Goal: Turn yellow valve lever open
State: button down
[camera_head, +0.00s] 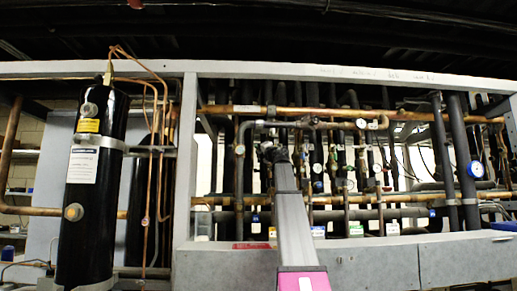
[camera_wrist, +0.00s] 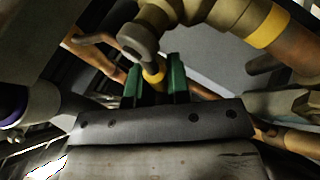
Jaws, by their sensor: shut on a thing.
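The yellow valve lever (camera_wrist: 154,75) shows in the wrist view as a short yellow piece just below a grey round valve part (camera_wrist: 138,40). My gripper (camera_wrist: 156,80) has its two green fingers on either side of the lever and is shut on it. The lever's lower end is hidden between the fingers and behind the gripper body. In the head view my gripper (camera_head: 273,151) reaches into the pipes at the middle of the rack. The lever is too small and covered to make out there.
A thick pipe with a yellow band (camera_wrist: 268,27) passes close above my gripper on the right. Copper pipes (camera_wrist: 290,138) and fittings lie close by on both sides. In the head view a black tank (camera_head: 92,190) stands left, and the grey rack frame (camera_head: 300,71) surrounds the dense pipes.

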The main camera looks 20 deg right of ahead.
jog(key=shift+s+d+f+n+g+h, duration=0.2)
jog(key=shift+d+f+n+g, duration=0.5)
jog(key=shift+n+g, duration=0.8)
jog(key=shift+s+d+f+n+g+h, duration=0.2)
jog(key=shift+d+f+n+g, duration=0.7)
jog(key=shift+n, duration=1.15)
jog(key=shift+s+d+f+n+g+h, duration=0.15)
jog(key=shift+d+f+n+g, duration=0.3)
jog(key=shift+n+g, duration=1.15)
jog(key=shift+f, duration=0.1)
jog(key=c, duration=1.1)
grip_release()
jog(key=shift+t, duration=0.3)
